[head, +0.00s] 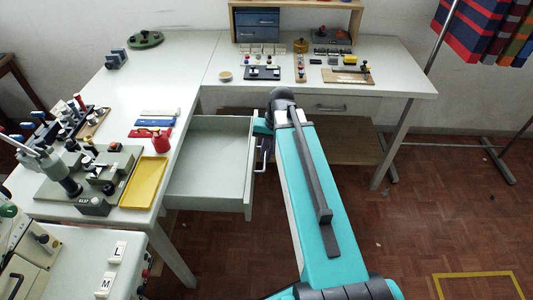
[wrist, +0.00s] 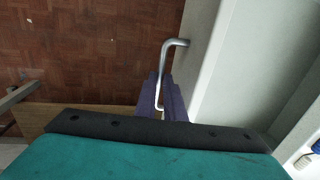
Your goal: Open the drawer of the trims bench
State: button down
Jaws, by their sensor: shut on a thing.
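A pale grey drawer (head: 208,170) stands well pulled out under the white bench at the left, and its inside looks empty. Its bent metal handle (wrist: 173,44) is on the drawer front (wrist: 205,60). My gripper (wrist: 161,92) is shut on the handle, with a purple finger on each side of the bar. In the head view my arm hides most of the gripper, and the handle (head: 259,169) shows only in part. I cannot tell from any label which bench is the trims bench.
A second bench at the back has a shut drawer (head: 325,107) with its own handle. A yellow tray (head: 144,183) and a red pot lie near the left bench's edge. The floor at the right is mostly clear, with a yellow marked outline (head: 480,274).

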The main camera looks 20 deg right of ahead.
jog(key=c, duration=2.1)
grip_release()
jog(key=shift+s, duration=0.1)
jog(key=shift+r, duration=0.15)
jog(key=shift+s+d+r, duration=0.2)
jog(key=shift+d+r, duration=0.15)
jog(key=shift+r, duration=1.85)
jog(key=shift+s+d+r, duration=0.15)
jog(key=shift+d+r, duration=0.25)
jog(key=shift+r, duration=1.8)
jog(key=shift+s+d+r, duration=0.2)
jog(key=shift+d+r, duration=0.15)
jog(key=shift+r, duration=1.85)
